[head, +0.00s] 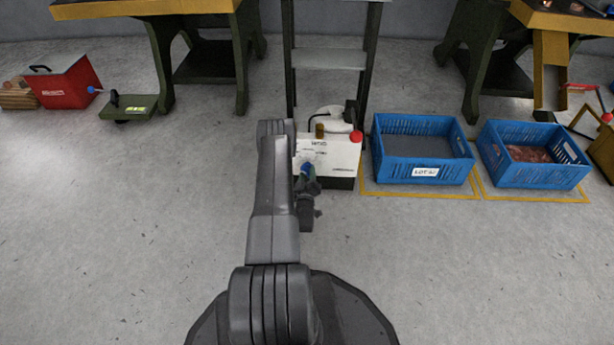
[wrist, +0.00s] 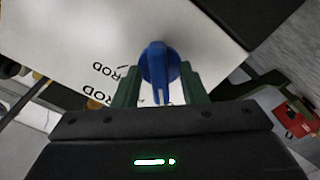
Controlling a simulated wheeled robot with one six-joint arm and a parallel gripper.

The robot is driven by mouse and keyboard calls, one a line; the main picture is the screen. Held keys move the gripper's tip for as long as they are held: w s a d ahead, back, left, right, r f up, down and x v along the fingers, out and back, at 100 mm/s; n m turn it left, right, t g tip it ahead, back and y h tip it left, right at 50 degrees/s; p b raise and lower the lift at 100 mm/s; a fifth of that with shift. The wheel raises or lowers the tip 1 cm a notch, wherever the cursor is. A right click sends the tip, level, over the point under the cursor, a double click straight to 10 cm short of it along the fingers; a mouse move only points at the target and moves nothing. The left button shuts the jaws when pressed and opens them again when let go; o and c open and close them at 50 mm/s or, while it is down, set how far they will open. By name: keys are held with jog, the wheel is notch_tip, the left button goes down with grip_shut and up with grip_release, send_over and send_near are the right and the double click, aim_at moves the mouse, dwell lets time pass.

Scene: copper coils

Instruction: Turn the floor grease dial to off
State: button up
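The grease unit (head: 340,152) is a white box with a dark base on the floor, below a shelf frame. A blue dial (wrist: 158,62) with a raised bar handle is on its white face; the bar runs toward my gripper in the wrist view. The dial shows as a small blue spot in the head view (head: 306,168), partly hidden by my arm. My gripper (wrist: 161,80) is at the dial, one green finger on each side of it. The fingers are apart, with gaps beside the bar. I cannot tell whether they touch the dial's round rim. Printed marks near the dial are not fully readable.
A brass cap (head: 319,131) and a red knob (head: 356,136) are on top of the unit. Blue crates (head: 424,174) (head: 540,178) stand close on its right. A red box (head: 66,84) and a green floor scale (head: 128,107) are at left. The floor at front left is clear.

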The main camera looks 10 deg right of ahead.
jog(key=p+v, duration=0.4)
jog(key=v, duration=1)
jog(key=shift+p, duration=0.3)
jog(key=shift+w, duration=0.25)
jog(key=b+x, duration=0.4)
jog(key=x, duration=0.9)
jog(key=shift+w+d+b, duration=0.15)
jog(key=shift+w+b, duration=0.2)
jog(key=shift+s, duration=0.1)
